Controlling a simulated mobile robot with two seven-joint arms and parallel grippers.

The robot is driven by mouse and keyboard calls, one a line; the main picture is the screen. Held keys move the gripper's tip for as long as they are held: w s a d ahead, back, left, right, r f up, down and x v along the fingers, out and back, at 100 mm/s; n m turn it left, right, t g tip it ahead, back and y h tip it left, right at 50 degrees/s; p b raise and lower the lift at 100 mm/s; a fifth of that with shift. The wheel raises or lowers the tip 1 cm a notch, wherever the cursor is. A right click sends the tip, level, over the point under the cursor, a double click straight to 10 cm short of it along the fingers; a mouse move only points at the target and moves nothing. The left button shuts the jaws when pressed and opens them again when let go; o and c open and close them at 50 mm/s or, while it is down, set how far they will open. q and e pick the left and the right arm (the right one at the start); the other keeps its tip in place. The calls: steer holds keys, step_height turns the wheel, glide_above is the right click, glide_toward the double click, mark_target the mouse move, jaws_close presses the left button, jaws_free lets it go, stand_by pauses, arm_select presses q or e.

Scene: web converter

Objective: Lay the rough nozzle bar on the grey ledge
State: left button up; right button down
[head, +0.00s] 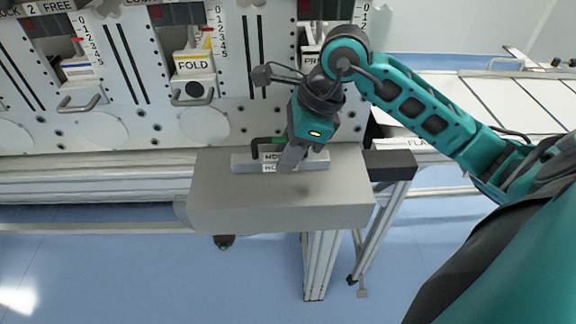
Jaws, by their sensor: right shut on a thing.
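The nozzle bar (316,160) is a short light-grey bar with white lettered labels, partly covered by my gripper. It lies lengthwise left to right at the back of the grey ledge (270,210), near the machine face. I cannot tell whether it touches the ledge's top or is just above it, nor whether its surface is rough. My right gripper (287,165) reaches down from above and is shut on the bar near its middle. A dark green-and-black handle-like part (256,148) shows just left of the gripper. My left gripper is not in view.
The white machine panel (130,125) with grey handles, scales and a FOLD label (193,65) stands behind the ledge. A dark block (390,165) adjoins the ledge's right end. A white slatted table (490,100) is at the right. The ledge's front part is bare.

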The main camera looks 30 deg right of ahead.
steer(key=shift+f, duration=1.8)
steer(key=c, duration=1.4)
jaws_free()
steer(key=shift+f+b, duration=0.2)
steer(key=shift+b, duration=0.15)
steer(key=o, duration=0.5)
steer(key=shift+r, duration=0.1)
